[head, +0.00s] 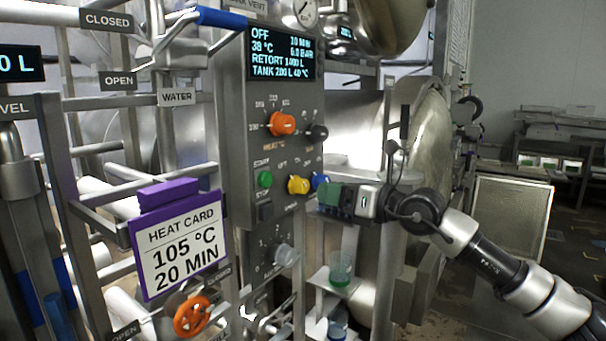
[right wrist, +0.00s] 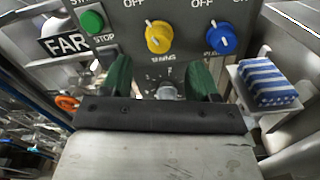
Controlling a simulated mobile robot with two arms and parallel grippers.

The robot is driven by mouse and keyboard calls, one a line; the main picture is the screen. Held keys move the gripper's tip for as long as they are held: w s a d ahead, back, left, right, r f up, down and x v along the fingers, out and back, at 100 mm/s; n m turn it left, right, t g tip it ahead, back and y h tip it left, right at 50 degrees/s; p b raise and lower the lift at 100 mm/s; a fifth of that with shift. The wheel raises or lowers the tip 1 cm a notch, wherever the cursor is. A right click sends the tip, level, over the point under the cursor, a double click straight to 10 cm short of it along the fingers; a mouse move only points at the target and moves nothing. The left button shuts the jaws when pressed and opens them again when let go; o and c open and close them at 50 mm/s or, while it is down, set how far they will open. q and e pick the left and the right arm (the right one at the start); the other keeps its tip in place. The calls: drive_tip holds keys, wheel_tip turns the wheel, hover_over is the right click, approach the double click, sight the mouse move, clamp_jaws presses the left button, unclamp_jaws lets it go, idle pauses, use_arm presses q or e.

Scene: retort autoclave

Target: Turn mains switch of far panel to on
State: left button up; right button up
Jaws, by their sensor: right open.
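The far panel (head: 240,150) has a yellow knob (head: 298,184), also seen in the right wrist view (right wrist: 158,37). The label under it is blurred but looks like MAINS. Its pointer appears to lean up-left toward the OFF mark. A blue knob (head: 320,181) sits to its right, also seen in the right wrist view (right wrist: 221,38). My right gripper (head: 322,196) is open, its two green fingers (right wrist: 160,80) apart, just below and in front of the yellow and blue knobs, with nothing held. My left gripper is not in view.
The panel also carries a green button (head: 264,179), orange knob (head: 282,123) and grey lower knob (head: 286,255). A purple heat card (head: 178,240) hangs left. A green cup (head: 341,268) stands on a shelf below. A blue striped block (right wrist: 265,82) lies right of the panel.

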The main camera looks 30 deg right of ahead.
sight(306, 185)
drive_tip(key=p+x, duration=0.3)
drive_tip(key=x, duration=0.4)
drive_tip(key=shift+w+r, duration=0.1)
drive_tip(key=shift+w, duration=0.05)
drive_tip(key=shift+w+a+p, duration=0.25)
drive_tip(key=shift+w+p, duration=0.1)
drive_tip(key=shift+w, duration=0.05)
drive_tip(key=c, duration=0.9)
